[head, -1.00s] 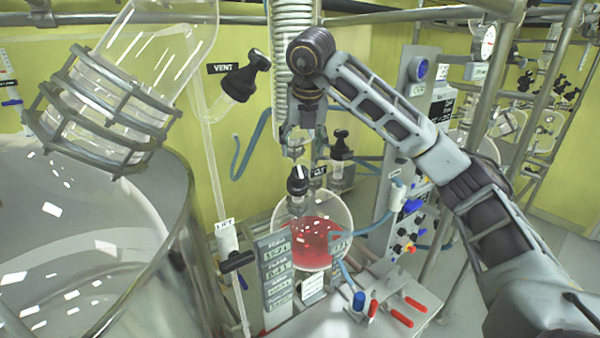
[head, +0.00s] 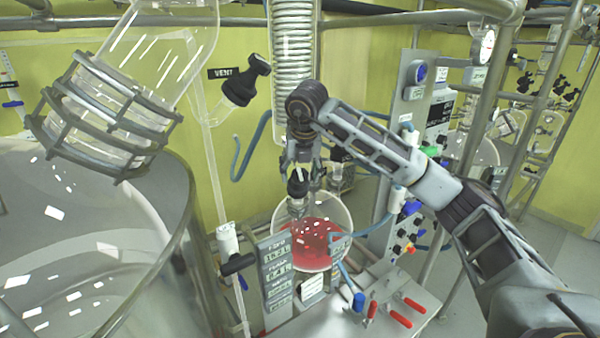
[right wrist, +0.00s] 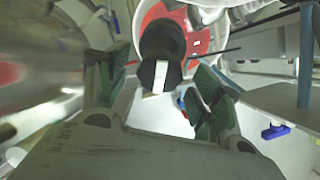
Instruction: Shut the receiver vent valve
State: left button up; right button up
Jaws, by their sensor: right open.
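The receiver flask (head: 313,245) is round glass with red liquid in it, low in the middle of the head view. A black-capped valve knob (head: 297,187) stands on its neck. My right gripper (head: 302,170) is open, pointing down, just above this knob. In the right wrist view the black knob with a white stripe (right wrist: 160,72) lies between the two open dark green finger pads; contact cannot be told. Another valve behind is mostly hidden by my right gripper. A black knob by a VENT label (head: 236,72) sits higher up at left. My left gripper is not in view.
A large glass vessel (head: 178,235) fills the lower left. A coiled condenser (head: 293,70) rises behind my right arm. Display panels (head: 275,275) stand left of the flask; a control panel (head: 403,170) stands right. Red-handled clamps (head: 400,318) lie on the bench below.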

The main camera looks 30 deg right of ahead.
jog(key=shift+w+d+f, duration=0.1)
jog(key=shift+w+f, duration=0.15)
jog(key=shift+f, duration=0.4)
jog(key=c, duration=1)
jog(key=shift+c, duration=0.2)
